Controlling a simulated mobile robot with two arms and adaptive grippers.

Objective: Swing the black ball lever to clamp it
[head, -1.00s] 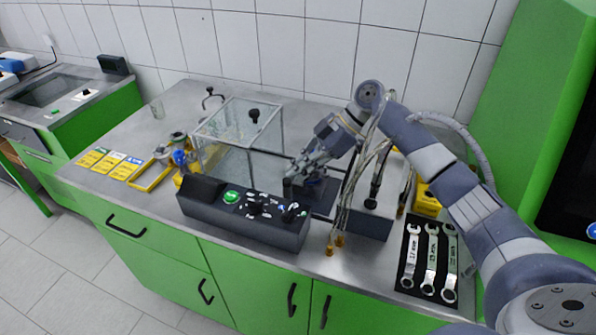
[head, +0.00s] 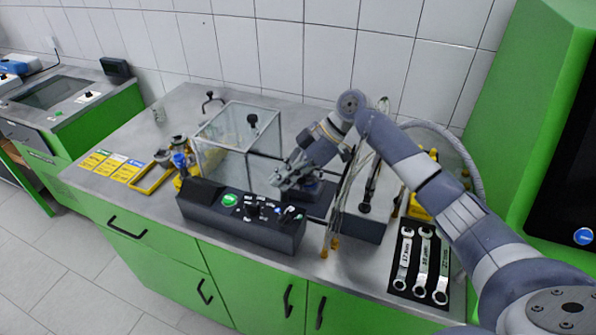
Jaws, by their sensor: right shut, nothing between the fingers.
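My right gripper (head: 279,181) is shut and empty. It hangs over the dark fixture just right of the clear box, behind the control panel. A dark lever-like handle with a black ball end (head: 365,207) stands on the dark block (head: 366,229) to the right of the gripper, apart from it. I cannot tell for certain that this is the task's black ball lever. Whatever lies directly under my right gripper is hidden by its fingers. My left gripper is not in view.
The clear box (head: 222,150) has a black knob on top. The control panel (head: 240,217) stands in front. Hoses (head: 343,205) hang between gripper and block. Wrenches (head: 423,262) lie at right. Yellow cards (head: 110,165) and a yellow tray (head: 150,179) lie at left.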

